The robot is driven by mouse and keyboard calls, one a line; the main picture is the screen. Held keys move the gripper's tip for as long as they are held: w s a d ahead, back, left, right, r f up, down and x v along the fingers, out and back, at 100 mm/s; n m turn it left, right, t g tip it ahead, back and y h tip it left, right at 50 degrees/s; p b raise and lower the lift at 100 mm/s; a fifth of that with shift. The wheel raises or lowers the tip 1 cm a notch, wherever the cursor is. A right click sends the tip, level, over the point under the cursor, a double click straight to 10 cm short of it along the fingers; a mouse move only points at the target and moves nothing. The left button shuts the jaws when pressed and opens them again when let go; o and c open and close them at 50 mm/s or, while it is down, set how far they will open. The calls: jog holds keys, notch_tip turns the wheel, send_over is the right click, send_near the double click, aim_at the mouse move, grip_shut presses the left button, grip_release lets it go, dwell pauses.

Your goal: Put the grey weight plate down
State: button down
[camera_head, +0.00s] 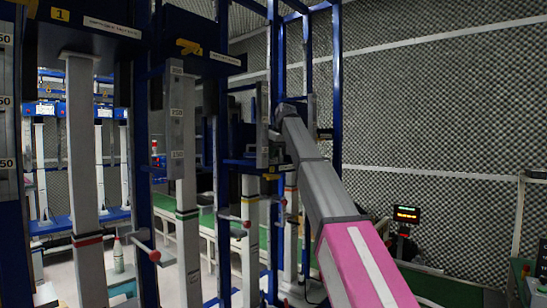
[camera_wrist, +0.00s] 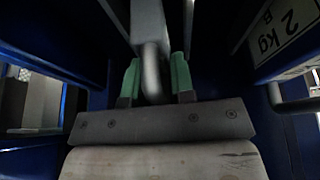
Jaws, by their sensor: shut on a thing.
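In the wrist view, my gripper (camera_wrist: 155,82) has its two green fingers shut on a rounded grey bar. This bar runs up into a paler grey upright piece, which appears to be the grey weight plate (camera_wrist: 147,20). Most of the plate is cut off at the top edge, and I cannot tell whether it rests on anything. In the head view, my grey and pink arm reaches up and left to the blue racks. My fingers are not clear there, and I cannot pick out the held plate among the grey parts.
In the wrist view, a "2 kg B" label (camera_wrist: 285,30) is close on the right, with blue frame parts on both sides. In the head view, blue rack posts (camera_head: 337,90) and grey columns (camera_head: 85,150) crowd the left and middle. A red-lit display (camera_head: 406,214) stands right.

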jog(key=shift+f, duration=0.6)
jog(key=c, duration=1)
grip_release()
jog(key=shift+f, duration=0.1)
jog(key=shift+o, duration=0.2)
jog(key=v, duration=1.2)
jog(key=shift+a, duration=0.1)
